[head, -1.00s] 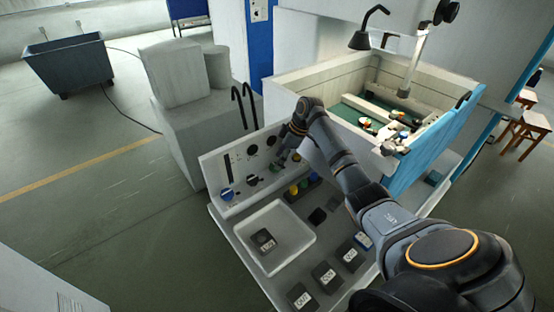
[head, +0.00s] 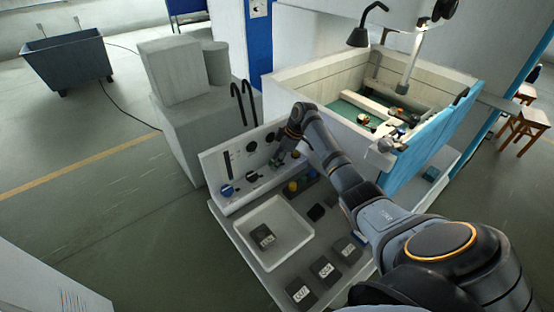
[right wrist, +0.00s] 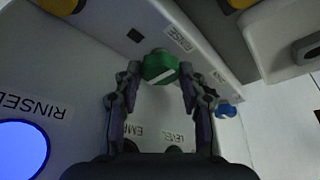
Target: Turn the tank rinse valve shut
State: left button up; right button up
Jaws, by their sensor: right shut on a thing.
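The green valve knob (right wrist: 159,66) with a white pointer line sits beside a RINSE label in the right wrist view. The pointer line lies on a slant. My right gripper (right wrist: 157,80) is closed around the knob, one finger on each side. In the head view my right gripper (head: 279,158) is at the sloped control panel (head: 211,170), and it and the arm hide the knob there. A round lamp (right wrist: 20,150) labelled RINSED glows blue in the wrist view. My left gripper is not in view.
A blue knob (head: 227,190) and a black knob (head: 252,176) sit along the panel. A white tray (head: 245,256) holds a dark labelled block (head: 262,236); more blocks (head: 301,291) lie beside it. The open machine tank (head: 300,88) stands behind the panel.

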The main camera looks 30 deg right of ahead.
jog(key=shift+r+m+p, duration=0.2)
jog(key=shift+m+p, duration=0.1)
jog(key=shift+p, duration=0.2)
jog(key=m+p, duration=0.2)
jog(key=p, duration=0.1)
jog(key=m+t+h+p, duration=0.1)
jog(key=m+p, duration=0.1)
jog(key=p, duration=0.1)
jog(key=shift+s+a+r+m+h, duration=0.2)
jog(key=shift+m+h, duration=0.1)
jog(key=shift+m, duration=0.1)
jog(key=shift+w+a+f+m+t+h+p, duration=0.1)
jog(key=shift+m+t+h+p, duration=0.25)
jog(key=shift+m+p, duration=0.45)
jog(key=shift+f+m+h, duration=0.15)
jog(key=shift+m+h, duration=0.3)
jog(key=shift+m, duration=0.55)
jog(key=shift+a+m+h, duration=0.1)
jog(key=shift+m+h, duration=0.2)
jog(key=shift+m, duration=0.6)
jog(key=m, duration=0.2)
jog(key=m+h, duration=0.1)
jog(key=m, duration=0.1)
jog(key=shift+w+a+h, duration=0.1)
jog(key=shift+a+h, duration=0.1)
jog(key=shift+h, duration=0.1)
jog(key=shift+m+g+h, duration=0.4)
jog(key=shift+m+g, duration=0.05)
jog(key=shift+m, duration=0.95)
